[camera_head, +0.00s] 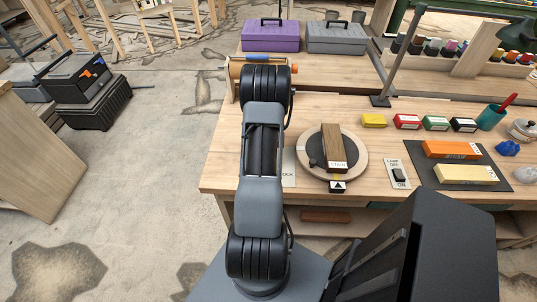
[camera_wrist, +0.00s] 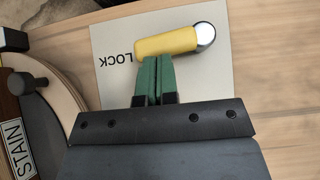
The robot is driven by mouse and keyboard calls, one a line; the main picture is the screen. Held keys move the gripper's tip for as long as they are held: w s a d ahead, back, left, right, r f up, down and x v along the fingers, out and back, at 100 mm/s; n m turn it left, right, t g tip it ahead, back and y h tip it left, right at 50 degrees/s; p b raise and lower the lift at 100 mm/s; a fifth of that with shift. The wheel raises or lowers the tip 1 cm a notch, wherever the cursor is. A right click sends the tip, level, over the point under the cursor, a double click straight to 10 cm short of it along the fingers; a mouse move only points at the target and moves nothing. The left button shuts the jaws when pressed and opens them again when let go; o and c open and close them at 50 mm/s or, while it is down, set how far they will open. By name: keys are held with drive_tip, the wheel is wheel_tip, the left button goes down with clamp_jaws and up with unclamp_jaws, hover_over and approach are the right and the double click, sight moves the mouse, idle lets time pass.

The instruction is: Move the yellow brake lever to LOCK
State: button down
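The yellow brake lever (camera_wrist: 168,43) shows in the wrist view, on a pale plate (camera_wrist: 240,75) marked LOCK. A round metal pivot (camera_wrist: 205,33) is at its right end, and its free end points left, just above the upside-down word LOCK (camera_wrist: 117,59). My gripper (camera_wrist: 154,60) has green fingers pressed together, with nothing visible between them. Their tips are at the lever's near side, touching or almost touching it; I cannot tell which. In the head view my arm hides the lever and gripper; only an edge of the plate (camera_head: 289,168) shows.
A round turntable (camera_head: 358,154) with a wooden block marked STAIN (camera_head: 333,146) stands beside the plate. A lamp switch (camera_head: 399,175), small coloured boxes (camera_head: 407,121) and a dark mat (camera_head: 487,182) lie farther right. Purple (camera_head: 270,36) and grey toolboxes stand at the back.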

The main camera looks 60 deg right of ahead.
drive_tip(key=shift+s+m, duration=0.1)
drive_tip(key=shift+m, duration=0.2)
idle(0.4)
drive_tip(key=shift+w+d, duration=0.25)
drive_tip(key=shift+d, duration=0.1)
drive_tip(key=d, duration=0.1)
drive_tip(key=w+d, duration=0.2)
drive_tip(key=shift+d+r, duration=0.35)
drive_tip(key=shift+d, duration=0.05)
drive_tip(key=b+v, duration=0.1)
drive_tip(key=v, duration=0.7)
drive_tip(key=shift+w+r, duration=0.2)
drive_tip(key=shift+r, duration=0.1)
